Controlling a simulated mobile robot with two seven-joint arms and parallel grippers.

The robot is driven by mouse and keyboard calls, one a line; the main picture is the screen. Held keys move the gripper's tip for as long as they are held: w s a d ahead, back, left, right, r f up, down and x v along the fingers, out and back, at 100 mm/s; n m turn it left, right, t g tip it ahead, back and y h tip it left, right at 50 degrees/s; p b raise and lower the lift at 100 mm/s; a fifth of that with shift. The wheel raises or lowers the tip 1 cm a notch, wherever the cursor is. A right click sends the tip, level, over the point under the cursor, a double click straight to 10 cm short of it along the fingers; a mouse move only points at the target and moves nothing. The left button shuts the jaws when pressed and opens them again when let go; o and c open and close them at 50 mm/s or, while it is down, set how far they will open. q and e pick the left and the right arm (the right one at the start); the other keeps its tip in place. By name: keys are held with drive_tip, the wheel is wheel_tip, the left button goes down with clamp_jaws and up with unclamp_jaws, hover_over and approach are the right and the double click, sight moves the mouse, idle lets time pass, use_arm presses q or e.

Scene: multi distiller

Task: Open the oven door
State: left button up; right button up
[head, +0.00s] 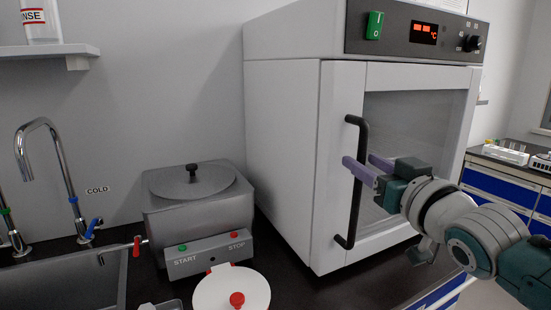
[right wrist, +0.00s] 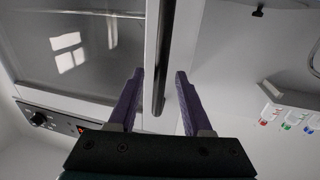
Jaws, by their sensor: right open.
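The white oven (head: 283,130) stands on the dark counter. Its door (head: 340,88), with a glass window, appears shut. A black vertical bar handle (head: 357,208) runs along the door's left side. My right gripper (head: 359,159) is open at the handle's middle height, with its purple fingers pointing left. In the right wrist view, the handle (right wrist: 168,42) runs between the two open fingers of the gripper (right wrist: 160,73), with a gap to each side. I cannot tell how deep the bar sits between them. My left gripper is not in view.
A grey lidded bath (head: 195,210) with start and stop buttons stands left of the oven. A white disc with a red knob (head: 232,292) lies in front of it. A sink (head: 65,283) with taps is at far left. Blue drawers (head: 490,187) stand at right.

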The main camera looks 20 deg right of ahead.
drive_tip(key=shift+w+d, duration=0.1)
drive_tip(key=shift+w, duration=0.85)
clamp_jaws()
idle(0.8)
